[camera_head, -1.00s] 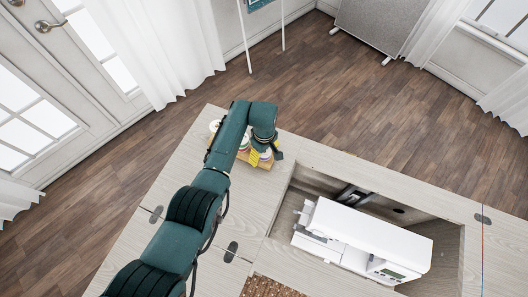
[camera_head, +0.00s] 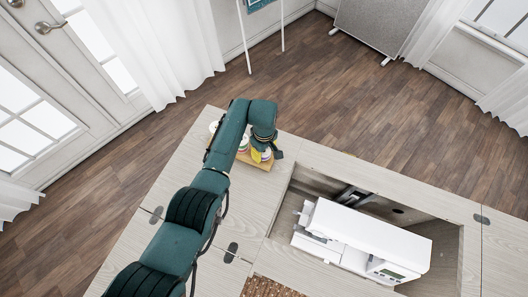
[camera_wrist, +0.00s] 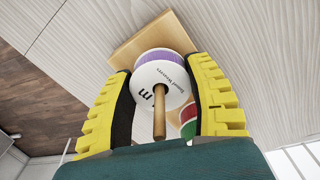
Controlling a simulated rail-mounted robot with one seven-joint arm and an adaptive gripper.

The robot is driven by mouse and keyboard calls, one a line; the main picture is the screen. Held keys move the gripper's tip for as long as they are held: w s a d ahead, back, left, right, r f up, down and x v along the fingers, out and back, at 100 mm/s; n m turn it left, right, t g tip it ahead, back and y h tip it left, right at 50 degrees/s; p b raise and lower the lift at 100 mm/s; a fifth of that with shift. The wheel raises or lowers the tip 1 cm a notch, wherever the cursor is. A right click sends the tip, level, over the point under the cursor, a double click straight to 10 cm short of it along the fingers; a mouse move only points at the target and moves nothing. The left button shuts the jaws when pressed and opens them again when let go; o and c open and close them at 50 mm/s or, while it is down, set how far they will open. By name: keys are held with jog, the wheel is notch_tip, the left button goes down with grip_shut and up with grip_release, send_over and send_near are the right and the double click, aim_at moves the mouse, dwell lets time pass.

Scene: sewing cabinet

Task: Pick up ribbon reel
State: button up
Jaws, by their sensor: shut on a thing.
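The ribbon reel (camera_wrist: 172,76) has a white printed face and purple ribbon. It sits on a wooden peg (camera_wrist: 159,116) that comes through its centre, above a light wooden base (camera_wrist: 128,46). My gripper (camera_wrist: 160,68) has its yellow fingers on both sides of the reel and is shut on it. In the head view my gripper (camera_head: 260,154) is low at the wooden base (camera_head: 262,165), and my arm covers much of the reels there.
Another reel with red and green (camera_wrist: 188,121) is close beside the right finger. A white sewing machine (camera_head: 365,235) stands in the cabinet's recess to the right. The pale tabletop (camera_head: 180,180) left of the base is bare.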

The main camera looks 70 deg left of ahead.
notch_tip(320, 180, up, 17)
jog(key=p, duration=0.3)
jog(key=shift+f, duration=0.15)
